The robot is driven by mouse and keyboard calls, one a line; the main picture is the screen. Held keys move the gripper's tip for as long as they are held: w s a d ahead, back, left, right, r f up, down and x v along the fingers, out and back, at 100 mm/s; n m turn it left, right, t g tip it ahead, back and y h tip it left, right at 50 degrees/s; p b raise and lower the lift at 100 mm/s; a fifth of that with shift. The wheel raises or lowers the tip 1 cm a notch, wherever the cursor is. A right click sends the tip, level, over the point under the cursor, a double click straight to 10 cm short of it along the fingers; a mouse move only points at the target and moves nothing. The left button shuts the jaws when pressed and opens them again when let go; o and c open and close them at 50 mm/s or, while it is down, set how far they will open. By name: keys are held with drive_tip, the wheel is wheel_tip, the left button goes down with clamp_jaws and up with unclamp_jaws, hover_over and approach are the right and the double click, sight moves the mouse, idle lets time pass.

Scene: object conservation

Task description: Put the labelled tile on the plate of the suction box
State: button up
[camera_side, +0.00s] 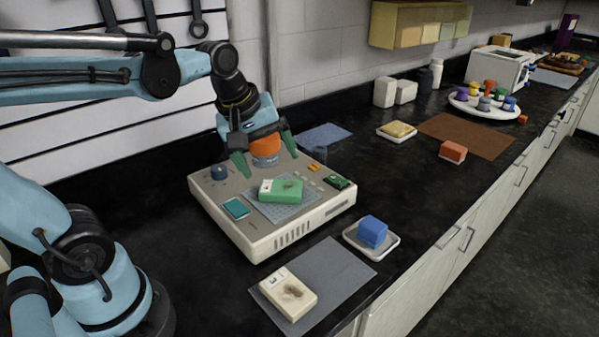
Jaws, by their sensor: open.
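The suction box (290,236) is a wide cream-coloured box with a grey top and a perforated grey plate (290,211). A green tile (286,191) with a white marked end lies on that plate. A cream tile (288,294) with a dark mark on its face and a white label at one end lies on a grey mat (336,265) in front of the box. My gripper (269,164) is open and points down over the box, behind the green tile. Its green fingers are spread, with nothing seen held between them. I cannot tell its exact height.
A blue block (372,231) sits on a white dish (388,246) right of the box. A teal slab (236,208), a dark blue knob (218,172) and a green circuit-like piece (337,182) are on the box top. Farther right are a yellow sponge-like piece (398,129) and a red block (453,151).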

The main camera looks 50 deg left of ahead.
drive_tip(key=s+d+f+m+t, duration=0.1)
drive_tip(key=m, duration=0.3)
drive_tip(key=s+d+f+m+t, duration=0.1)
drive_tip(key=m, duration=0.3)
drive_tip(key=s+d+f+m+t, duration=0.1)
drive_tip(key=m, duration=0.3)
drive_tip(key=shift+f+m, duration=0.2)
drive_tip(key=shift+m, duration=0.2)
